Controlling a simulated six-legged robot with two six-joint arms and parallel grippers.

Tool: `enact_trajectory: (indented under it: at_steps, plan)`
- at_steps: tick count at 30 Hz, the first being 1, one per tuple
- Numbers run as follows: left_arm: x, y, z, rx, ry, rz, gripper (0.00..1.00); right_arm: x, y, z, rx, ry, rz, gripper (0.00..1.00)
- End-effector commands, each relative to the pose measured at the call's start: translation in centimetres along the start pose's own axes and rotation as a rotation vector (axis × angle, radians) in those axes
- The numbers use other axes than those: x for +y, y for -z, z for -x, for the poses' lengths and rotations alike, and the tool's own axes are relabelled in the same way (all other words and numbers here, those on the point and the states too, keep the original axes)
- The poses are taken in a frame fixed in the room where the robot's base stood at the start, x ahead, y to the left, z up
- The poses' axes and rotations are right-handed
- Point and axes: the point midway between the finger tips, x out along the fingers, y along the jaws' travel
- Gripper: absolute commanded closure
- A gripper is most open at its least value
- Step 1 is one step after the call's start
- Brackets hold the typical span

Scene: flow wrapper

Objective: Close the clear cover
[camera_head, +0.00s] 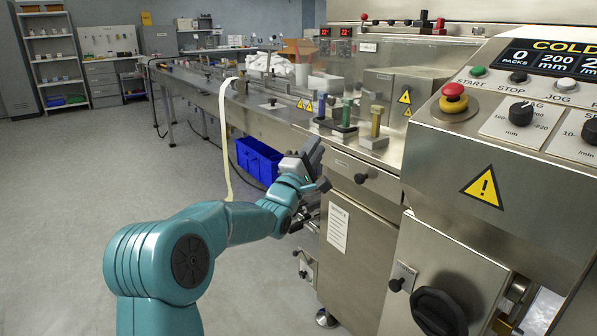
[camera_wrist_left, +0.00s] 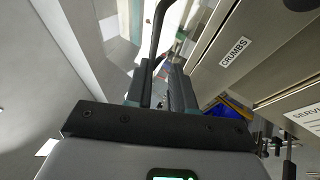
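A see-through panel (camera_head: 385,55), which looks like the clear cover, stands over the back of the steel machine below the red number displays. Its edges are faint, and I cannot tell how far it is open. My left gripper (camera_head: 314,160) is in front of the machine's front edge, below and apart from the panel. In the left wrist view its two dark fingers (camera_wrist_left: 162,88) stand apart. A thin black curved line (camera_wrist_left: 155,45) shows in the gap, and I cannot tell whether it is near or far behind. My right gripper is not in view.
A control panel with a red emergency button (camera_head: 453,97) juts out at the right. Coloured posts (camera_head: 376,120) stand on the machine deck. A blue bin (camera_head: 258,160) is under the long conveyor (camera_head: 205,82). A drawer labelled CRUMBS (camera_wrist_left: 235,50) is near my left gripper. The left floor is clear.

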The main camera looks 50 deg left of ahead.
Motion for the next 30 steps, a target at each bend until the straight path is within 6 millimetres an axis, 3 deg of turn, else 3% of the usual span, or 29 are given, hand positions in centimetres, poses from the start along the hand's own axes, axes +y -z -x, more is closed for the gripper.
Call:
enact_trajectory:
  at_steps: [6, 12, 30]
  plan:
    - [0.4, 0.1, 4.8, 0.002, -0.004, -0.003, 0.77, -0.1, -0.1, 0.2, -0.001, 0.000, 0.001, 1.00]
    - [0.5, 0.1, 7.6, 0.002, -0.009, -0.003, 0.77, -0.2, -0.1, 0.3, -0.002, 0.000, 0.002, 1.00]
    - [0.6, 0.1, 8.2, 0.001, -0.011, -0.002, 0.77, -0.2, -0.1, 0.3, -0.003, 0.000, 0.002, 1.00]
